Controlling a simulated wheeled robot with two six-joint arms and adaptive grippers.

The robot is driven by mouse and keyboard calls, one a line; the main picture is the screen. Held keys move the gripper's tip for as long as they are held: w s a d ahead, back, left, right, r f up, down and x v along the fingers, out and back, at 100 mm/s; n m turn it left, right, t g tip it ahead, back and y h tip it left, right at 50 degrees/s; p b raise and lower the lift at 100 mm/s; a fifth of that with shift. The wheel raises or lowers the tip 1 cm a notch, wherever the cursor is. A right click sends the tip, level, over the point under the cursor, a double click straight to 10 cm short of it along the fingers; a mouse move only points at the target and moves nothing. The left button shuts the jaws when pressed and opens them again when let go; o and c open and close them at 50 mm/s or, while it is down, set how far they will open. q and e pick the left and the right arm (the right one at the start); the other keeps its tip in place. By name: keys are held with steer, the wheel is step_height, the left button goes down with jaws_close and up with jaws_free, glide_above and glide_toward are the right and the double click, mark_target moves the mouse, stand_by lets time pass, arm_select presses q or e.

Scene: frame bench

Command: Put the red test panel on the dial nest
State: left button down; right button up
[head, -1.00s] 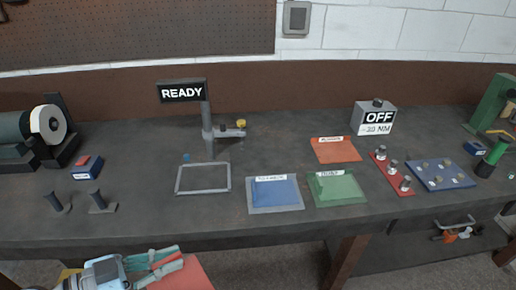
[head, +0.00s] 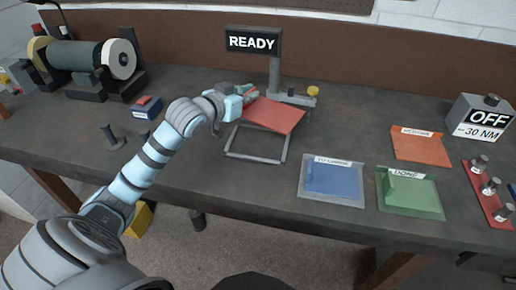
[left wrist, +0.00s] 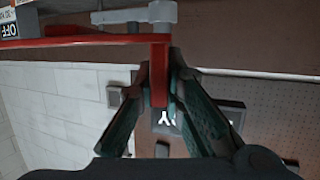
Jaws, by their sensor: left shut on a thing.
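The red test panel (head: 273,115) is held by its left edge in my left gripper (head: 248,95), which is shut on it. In the left wrist view the red panel (left wrist: 159,75) runs between the two fingers (left wrist: 180,100). The dial nest shows as a grey rectangular frame (head: 256,159) on the bench, below a post with a READY sign (head: 253,41). The panel is over the rear part of the frame and looks raised and tilted; I cannot tell whether it touches it. The frame's back edge is hidden behind the panel. My right gripper is not in view.
A blue tray (head: 333,181), a green tray (head: 411,194) and an orange tray (head: 421,146) lie to the right. A grey box marked OFF (head: 482,120) stands at far right. A grinder (head: 92,62) and a small red-blue box (head: 146,107) are at left.

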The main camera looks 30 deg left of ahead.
arm_select(q)
steer(key=w+a+r+n+y, duration=0.2)
steer(key=a+r+n+y, duration=0.1)
steer(key=a+n+y, duration=0.15)
steer(key=shift+m+g, duration=0.35)
steer(key=shift+g, duration=0.05)
steer(key=f+b, duration=0.1)
steer(key=f, duration=0.5)
steer(key=f+b, duration=0.2)
steer(key=f, duration=0.4)
steer(key=s+a+f+b, duration=0.1)
steer(key=f+b, duration=0.1)
steer(key=f, duration=0.5)
steer(key=c, duration=1.7)
jaws_free()
steer(key=shift+w, duration=0.1)
steer(key=p+v, duration=0.2)
steer(key=v, duration=1)
steer(key=shift+d, duration=0.1)
